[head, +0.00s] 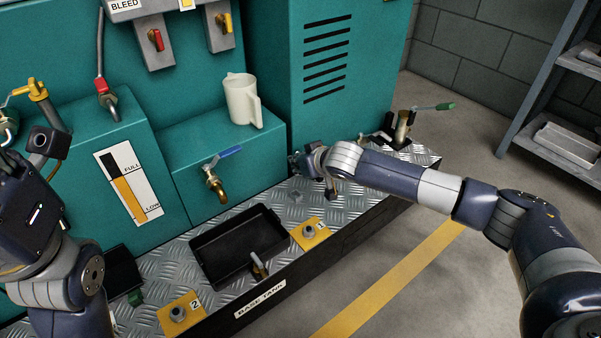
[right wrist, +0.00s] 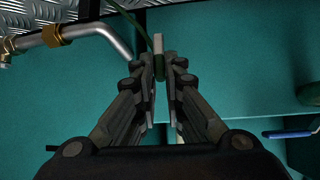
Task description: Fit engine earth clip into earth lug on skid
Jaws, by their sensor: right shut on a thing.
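My right gripper (head: 300,163) is low against the front of the tall teal cabinet, above the tread-plate deck, seen small in the head view. In the right wrist view its fingers (right wrist: 161,78) are shut on a small pale, flat piece with a green part (right wrist: 158,44), which seems to be the earth clip. A thin green cable (right wrist: 143,25) runs from it to the top edge. I cannot make out the earth lug for certain. My left arm is at the left edge of the head view; its fingertips are not clearly shown.
A black tray (head: 238,250) lies on the skid deck (head: 290,200) between two yellow plates with studs (head: 178,313) (head: 310,232). A white jug (head: 242,100) stands on the teal tank. A blue-handled brass tap (head: 215,182) juts out left of my right gripper. A bent pipe (right wrist: 100,32) is near the fingers.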

